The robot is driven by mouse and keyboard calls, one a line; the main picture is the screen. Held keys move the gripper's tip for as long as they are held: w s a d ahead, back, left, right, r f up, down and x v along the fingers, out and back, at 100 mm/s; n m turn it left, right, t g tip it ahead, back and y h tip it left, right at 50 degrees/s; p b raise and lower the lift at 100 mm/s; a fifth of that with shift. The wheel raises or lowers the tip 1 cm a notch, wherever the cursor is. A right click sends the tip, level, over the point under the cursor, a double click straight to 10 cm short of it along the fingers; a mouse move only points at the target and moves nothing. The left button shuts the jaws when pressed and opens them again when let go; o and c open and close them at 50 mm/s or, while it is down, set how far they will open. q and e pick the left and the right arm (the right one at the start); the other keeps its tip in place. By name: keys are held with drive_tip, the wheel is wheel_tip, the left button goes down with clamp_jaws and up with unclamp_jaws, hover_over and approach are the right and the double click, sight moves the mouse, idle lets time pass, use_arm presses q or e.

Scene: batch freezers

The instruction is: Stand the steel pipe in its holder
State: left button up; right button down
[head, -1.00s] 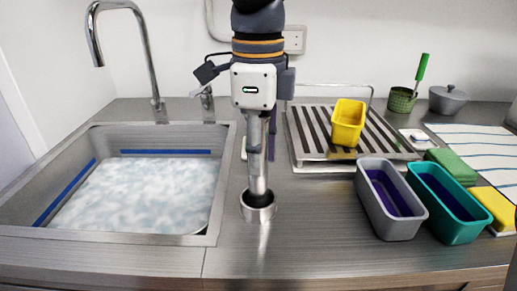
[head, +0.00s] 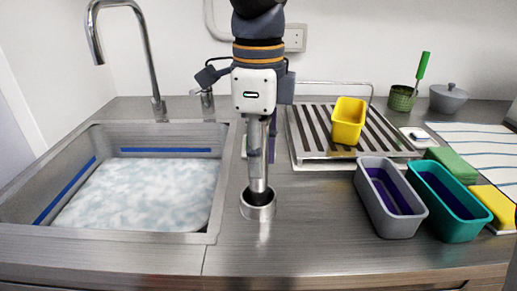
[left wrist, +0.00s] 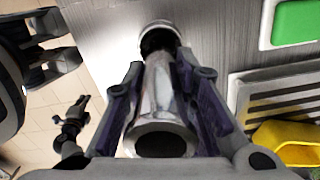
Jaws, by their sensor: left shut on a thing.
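My left gripper (head: 256,152) is shut on the steel pipe (head: 258,178), which stands nearly upright below my wrist. The pipe's lower end is at the mouth of a short round steel holder (head: 258,212) with a dark inside, on the counter right of the sink. How deep it sits is hard to tell. In the left wrist view, the pipe's open upper end (left wrist: 162,140) is near the camera between the fingers (left wrist: 160,105). The holder's rim (left wrist: 158,36) shows at the pipe's far end.
A sink (head: 228,160) with foamy water lies left. A drainer (head: 310,155) bearing a yellow tub (head: 348,122) stands behind right. Grey (head: 395,225) and teal (head: 455,228) tubs and a green sponge (head: 452,164) are at right. The counter in front of the holder is clear.

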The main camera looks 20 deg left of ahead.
use_arm(q)
drive_tip(key=shift+f, duration=0.15)
drive_tip(key=o, duration=0.7)
drive_tip(key=shift+o, duration=0.2)
drive_tip(key=shift+f, duration=0.1)
drive_tip(key=shift+r, duration=5.55)
